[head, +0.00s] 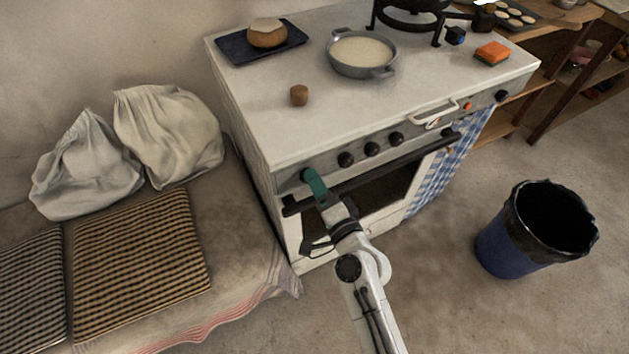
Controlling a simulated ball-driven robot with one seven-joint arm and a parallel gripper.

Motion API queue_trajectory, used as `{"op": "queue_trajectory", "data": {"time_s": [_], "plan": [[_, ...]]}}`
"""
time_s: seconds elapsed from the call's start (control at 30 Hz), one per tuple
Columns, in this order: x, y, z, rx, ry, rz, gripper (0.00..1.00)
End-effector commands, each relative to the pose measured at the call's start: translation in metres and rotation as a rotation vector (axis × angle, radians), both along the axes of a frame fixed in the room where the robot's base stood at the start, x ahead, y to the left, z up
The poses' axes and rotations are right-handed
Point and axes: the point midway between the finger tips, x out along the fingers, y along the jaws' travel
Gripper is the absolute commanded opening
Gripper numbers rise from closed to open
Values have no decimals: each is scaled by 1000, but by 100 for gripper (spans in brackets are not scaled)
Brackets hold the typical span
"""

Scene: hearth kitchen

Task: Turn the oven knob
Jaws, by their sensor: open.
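The white oven (262,140) stands against the wall with a row of several dark knobs along its front panel. My gripper (312,180) has green fingers and is at the left end of the panel, at the leftmost knob (306,174). The fingers cover part of that knob, and I cannot tell whether they touch it. The gripper is open. The other knobs, such as the black knob (346,159), are clear to the right. The dark oven door handle (408,152) runs just below the panel, close to my gripper.
On the oven top are a pan (362,72), a dark tray (240,47) with a loaf, a cork-like piece (299,95) and a sponge (493,52). A blue checked towel (450,160) hangs in front. A cushioned bench (235,240) is left; a blue bin (510,248) stands right.

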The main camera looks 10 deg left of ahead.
Motion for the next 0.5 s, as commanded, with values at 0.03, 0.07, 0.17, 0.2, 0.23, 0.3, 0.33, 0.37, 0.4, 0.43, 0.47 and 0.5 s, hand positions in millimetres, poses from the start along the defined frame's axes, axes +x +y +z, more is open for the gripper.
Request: {"op": "queue_trajectory", "data": {"time_s": [0.03,0.07,0.17,0.2,0.23,0.3,0.33,0.37,0.4,0.43,0.47,0.5], "plan": [[-9,-6,-2,-2,2,-1,67],[-13,-9,-2,-1,1,-1,67],[-29,-20,-2,-2,2,-2,67],[-36,-25,-3,-2,2,-2,67],[-40,-28,-3,-2,2,-2,67],[-50,-34,-3,-1,1,-1,67],[-54,-37,-2,-2,1,0,67],[-58,-39,-3,-2,2,-1,67],[-62,-42,-2,-1,2,0,67],[-64,-44,-3,-1,2,0,67],[-67,-46,-2,-1,1,-1,67],[-69,-48,-1,0,1,-1,67]]}}
